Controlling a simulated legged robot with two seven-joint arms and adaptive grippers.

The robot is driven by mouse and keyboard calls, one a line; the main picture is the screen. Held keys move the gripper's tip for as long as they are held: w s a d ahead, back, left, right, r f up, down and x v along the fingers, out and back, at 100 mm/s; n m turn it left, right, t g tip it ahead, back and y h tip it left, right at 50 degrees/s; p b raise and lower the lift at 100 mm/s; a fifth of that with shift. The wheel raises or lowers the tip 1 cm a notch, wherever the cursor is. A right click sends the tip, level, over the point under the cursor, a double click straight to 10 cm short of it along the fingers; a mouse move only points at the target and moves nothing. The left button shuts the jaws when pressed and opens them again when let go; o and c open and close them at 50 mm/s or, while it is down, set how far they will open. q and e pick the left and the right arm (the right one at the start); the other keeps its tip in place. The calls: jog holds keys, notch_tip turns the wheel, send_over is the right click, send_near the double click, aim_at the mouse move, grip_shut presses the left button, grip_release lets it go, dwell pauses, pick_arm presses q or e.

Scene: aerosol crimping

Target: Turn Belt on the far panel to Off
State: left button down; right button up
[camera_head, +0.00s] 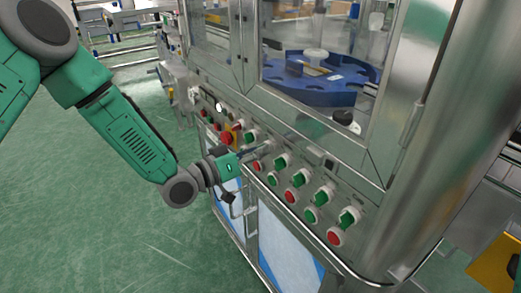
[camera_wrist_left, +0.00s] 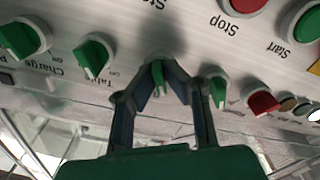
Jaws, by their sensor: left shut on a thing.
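The steel control panel (camera_head: 300,160) of the machine carries rows of green switch knobs and red buttons. My left gripper (camera_head: 264,149) reaches it from the left, at the middle of the upper part of the panel. In the left wrist view, which shows the panel upside down, my left gripper (camera_wrist_left: 160,82) is shut on a green knob (camera_wrist_left: 158,76), one finger on each side. The knob's handle stands almost upright in that view. Its label is hidden or unreadable, so I cannot confirm that it is Belt. My right gripper is not in view.
A red emergency button (camera_head: 226,138) sits left of my gripper. Green floor (camera_head: 130,240) is clear at left.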

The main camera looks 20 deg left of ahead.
pick_arm(q)
jog(key=shift+w+a, duration=0.1)
dwell(0.4)
jog(key=c, duration=1.7)
grip_release()
jog(key=shift+a, duration=0.1)
jog(key=v, duration=1.2)
jog(key=shift+f, duration=0.1)
jog(key=shift+f, duration=0.1)
